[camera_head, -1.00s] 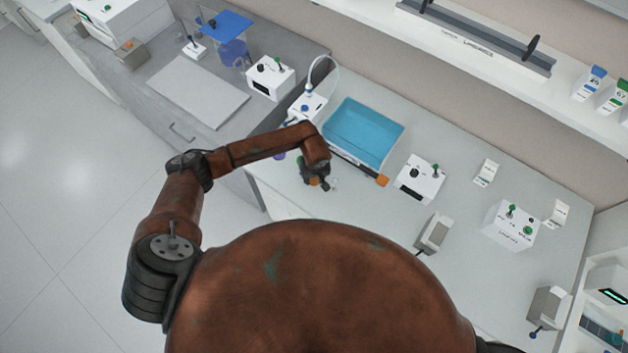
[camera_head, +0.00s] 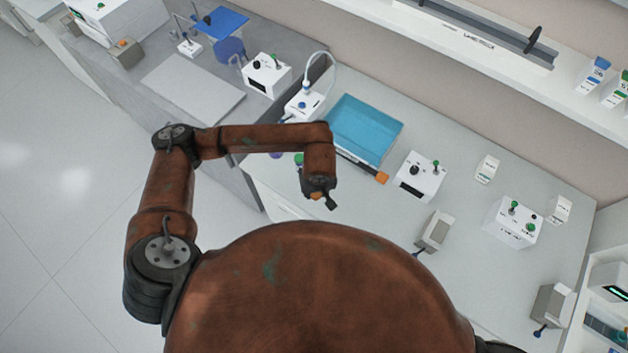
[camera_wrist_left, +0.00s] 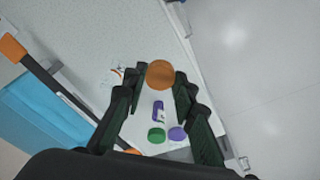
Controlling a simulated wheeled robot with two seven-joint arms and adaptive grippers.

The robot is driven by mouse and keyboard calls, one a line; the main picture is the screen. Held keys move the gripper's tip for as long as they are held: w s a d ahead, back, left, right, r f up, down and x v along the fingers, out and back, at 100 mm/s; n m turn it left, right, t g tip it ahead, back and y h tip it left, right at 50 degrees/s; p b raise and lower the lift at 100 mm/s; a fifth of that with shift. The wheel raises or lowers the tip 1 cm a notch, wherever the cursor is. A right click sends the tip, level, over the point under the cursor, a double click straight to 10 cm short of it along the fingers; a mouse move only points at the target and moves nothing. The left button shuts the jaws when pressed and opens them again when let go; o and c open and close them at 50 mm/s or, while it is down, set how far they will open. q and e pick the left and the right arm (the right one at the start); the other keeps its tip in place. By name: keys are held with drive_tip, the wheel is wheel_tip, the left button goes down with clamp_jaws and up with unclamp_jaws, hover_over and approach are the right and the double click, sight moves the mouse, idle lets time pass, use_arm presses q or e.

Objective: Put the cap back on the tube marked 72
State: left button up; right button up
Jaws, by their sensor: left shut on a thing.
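My left gripper (camera_head: 322,200) hangs over the front left part of the bench. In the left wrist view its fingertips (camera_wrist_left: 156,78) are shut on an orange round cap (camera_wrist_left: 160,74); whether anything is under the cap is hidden. Orange also shows at the gripper in the head view. Beyond the fingers, a tube with a purple and white label (camera_wrist_left: 158,112) shows beside a green cap (camera_wrist_left: 156,135) and a purple cap (camera_wrist_left: 177,133). The green cap (camera_head: 299,158) and purple cap (camera_head: 278,155) also show in the head view. No number 72 can be read. My right gripper is out of view.
A blue tray (camera_head: 345,112) with an orange corner block (camera_head: 382,177) lies behind the gripper. White devices (camera_head: 420,175) (camera_head: 512,222) stand to the right. A white device with a hose (camera_head: 303,104) stands at the back left.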

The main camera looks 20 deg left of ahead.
use_arm(q)
drive_tip(key=s, duration=0.1)
drive_tip(key=s+d+r, duration=0.1)
drive_tip(key=s, duration=0.1)
drive_tip(key=shift+r, duration=0.2)
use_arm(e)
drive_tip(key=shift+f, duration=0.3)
use_arm(q)
drive_tip(key=shift+w, duration=0.15)
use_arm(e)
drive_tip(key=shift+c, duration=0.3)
use_arm(q)
drive_tip(key=w+a+r+m+b, duration=0.3)
drive_tip(key=a+r, duration=0.4)
drive_tip(key=a, duration=0.4)
drive_tip(key=shift+w+a+r+m+h, duration=0.4)
drive_tip(key=shift+w+m, duration=0.5)
drive_tip(key=shift+w, duration=0.15)
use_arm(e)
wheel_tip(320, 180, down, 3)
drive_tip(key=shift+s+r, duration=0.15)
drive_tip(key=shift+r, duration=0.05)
